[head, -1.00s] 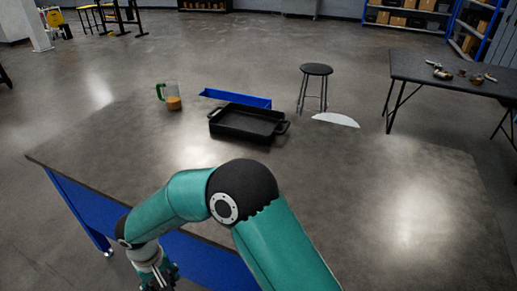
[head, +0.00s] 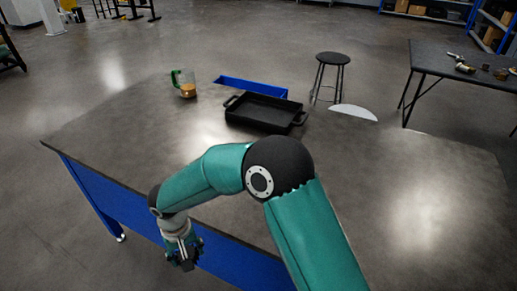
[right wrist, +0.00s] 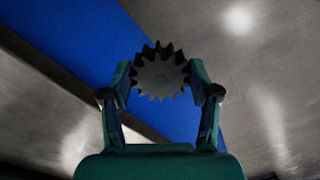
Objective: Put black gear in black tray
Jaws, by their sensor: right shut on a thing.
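The black gear (right wrist: 161,75) is toothed and round, and sits between the fingertips of my right gripper in the right wrist view. My right gripper (head: 184,254) is shut on it. In the head view this gripper hangs low at the near edge of the table, in front of its blue side, and the gear cannot be made out there. The black tray (head: 262,113) has two end handles and stands on the far part of the table, beyond and to the right of the gripper. Its visible inside looks empty. My left gripper is not in view.
On the dark table (head: 400,190), a glass mug (head: 187,88) with a green handle stands left of the tray. A blue bin (head: 250,87) lies just behind the tray. A white rounded piece (head: 353,112) is to the right. A stool (head: 332,60) stands beyond the table.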

